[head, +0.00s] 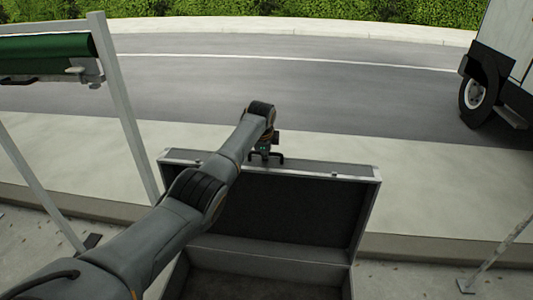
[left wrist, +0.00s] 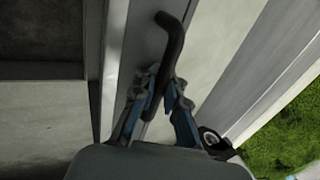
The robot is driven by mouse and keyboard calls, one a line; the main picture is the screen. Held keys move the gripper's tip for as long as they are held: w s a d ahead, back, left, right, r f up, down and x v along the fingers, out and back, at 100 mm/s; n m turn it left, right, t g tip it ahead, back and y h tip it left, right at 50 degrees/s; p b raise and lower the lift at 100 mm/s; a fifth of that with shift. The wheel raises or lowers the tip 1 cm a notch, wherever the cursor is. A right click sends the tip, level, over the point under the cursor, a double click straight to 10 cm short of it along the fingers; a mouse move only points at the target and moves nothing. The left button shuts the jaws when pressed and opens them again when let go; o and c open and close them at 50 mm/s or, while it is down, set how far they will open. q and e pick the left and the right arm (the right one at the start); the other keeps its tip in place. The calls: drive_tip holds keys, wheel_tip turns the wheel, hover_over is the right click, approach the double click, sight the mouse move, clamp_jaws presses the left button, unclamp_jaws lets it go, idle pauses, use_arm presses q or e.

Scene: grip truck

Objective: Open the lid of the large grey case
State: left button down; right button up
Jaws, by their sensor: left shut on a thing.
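The large grey case (head: 275,252) stands on the pavement in the lower middle of the head view. Its lid (head: 318,169) is raised, about upright, with its dark inside facing me. My left gripper (head: 265,150) is at the lid's top edge, at the black handle (head: 279,158). In the left wrist view the fingers of my left gripper (left wrist: 160,92) are shut on the handle (left wrist: 173,48), a dark bent bar beside the lid's pale edge (left wrist: 117,50). My arm covers the left part of the case. My right gripper is not in view.
A frame with a green roll (head: 45,46) and metal posts (head: 128,110) stands at the left. A white truck (head: 505,70) is at the upper right. A metal post (head: 497,255) is at the lower right. The pavement behind the lid is clear.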

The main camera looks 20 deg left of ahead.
use_arm(q)
drive_tip(key=shift+w+a+r, duration=0.1)
drive_tip(key=shift+w+r, duration=0.1)
drive_tip(key=shift+w, duration=0.1)
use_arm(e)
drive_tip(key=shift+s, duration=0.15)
use_arm(q)
drive_tip(key=shift+r, duration=0.1)
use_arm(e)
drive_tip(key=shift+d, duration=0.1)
use_arm(q)
drive_tip(key=c, duration=1.7)
unclamp_jaws()
drive_tip(key=shift+s, duration=0.15)
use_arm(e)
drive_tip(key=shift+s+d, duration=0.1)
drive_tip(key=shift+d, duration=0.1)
use_arm(q)
drive_tip(key=shift+s, duration=0.1)
drive_tip(key=shift+s+r, duration=0.2)
drive_tip(key=shift+r, duration=0.35)
drive_tip(key=v, duration=1.1)
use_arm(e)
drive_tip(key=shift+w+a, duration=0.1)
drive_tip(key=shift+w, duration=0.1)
